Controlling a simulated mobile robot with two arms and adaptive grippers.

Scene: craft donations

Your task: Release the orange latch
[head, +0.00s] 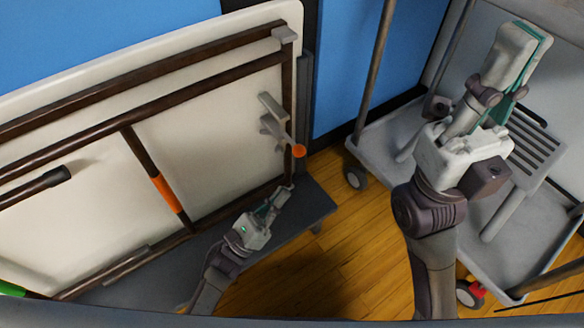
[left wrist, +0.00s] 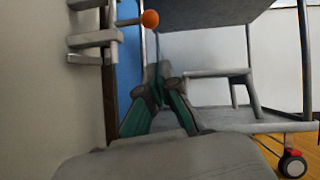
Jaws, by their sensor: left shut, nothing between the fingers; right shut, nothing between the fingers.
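The latch is a grey lever bracket (head: 276,128) with an orange ball knob (head: 299,151), at the right edge of a framed off-white panel. In the left wrist view, the orange knob (left wrist: 150,19) is at the top, just above and left of my fingertips. My left gripper (head: 288,189) is shut and empty, below the knob in the head view and apart from it. Its teal-padded fingers (left wrist: 158,75) meet in the left wrist view. My right gripper (head: 528,38) is shut and empty, raised over the grey cart at the right.
A grey wheeled cart (head: 378,137) stands right of the panel on the wooden floor (head: 340,225). A dark grey ledge (head: 312,204) runs below the panel. The panel's brown frame bars carry an orange band (head: 165,193). A blue wall (head: 345,60) is behind.

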